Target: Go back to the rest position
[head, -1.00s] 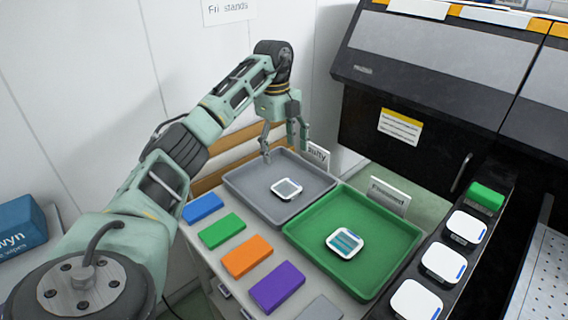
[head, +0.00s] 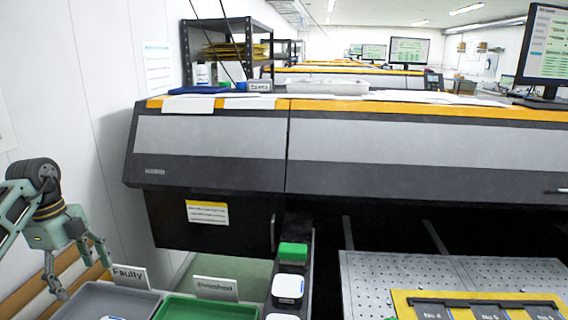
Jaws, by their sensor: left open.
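My left gripper (head: 82,272) is at the left edge of the head view. It is open and empty, with its fingers pointing down above the back of the grey tray (head: 136,296), beside the "Faulty" sign (head: 130,276). My right gripper is not in view. The green tray (head: 182,309) stands to the right of the grey one, with a second sign (head: 215,289) behind it. Only the back parts of both trays show; the rest is cut off by the lower edge.
A large grey and black printer (head: 214,140) fills the middle. A dark rail holds a green block (head: 293,252) and white-topped bottles (head: 287,287). A perforated metal table (head: 372,275) with a yellow-framed rack (head: 403,303) lies at the lower right. A white wall stands close on the left.

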